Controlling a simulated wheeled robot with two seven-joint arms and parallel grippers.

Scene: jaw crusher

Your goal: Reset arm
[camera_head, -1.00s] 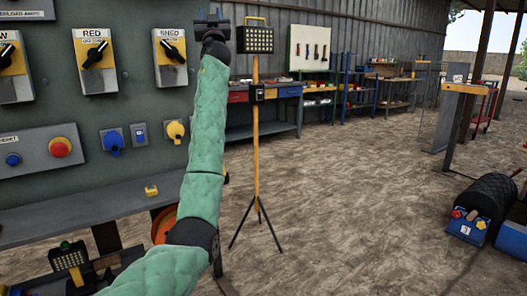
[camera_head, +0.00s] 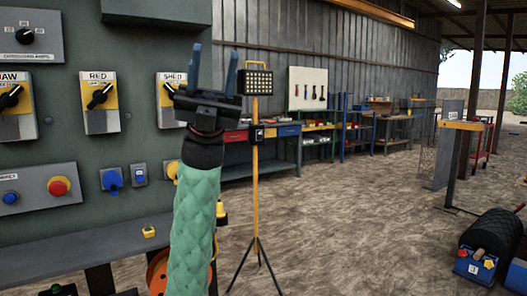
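My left gripper (camera_head: 213,58) stands upright at the end of my green-sleeved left arm (camera_head: 194,230), left of centre. Its two blue fingers point up and are spread apart, with nothing between them. In the picture it covers part of the SHED rotary switch (camera_head: 168,90) at the right edge of the grey control panel (camera_head: 135,35). I cannot tell whether it touches the panel; no contact is visible. My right gripper is not in view.
The panel also carries a RED switch (camera_head: 99,98), a red button (camera_head: 59,186) and a blue knob (camera_head: 112,179). A yellow tripod lamp (camera_head: 257,82) stands just right of the gripper. Workbenches line the metal wall. The dirt floor (camera_head: 350,220) at centre right is open.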

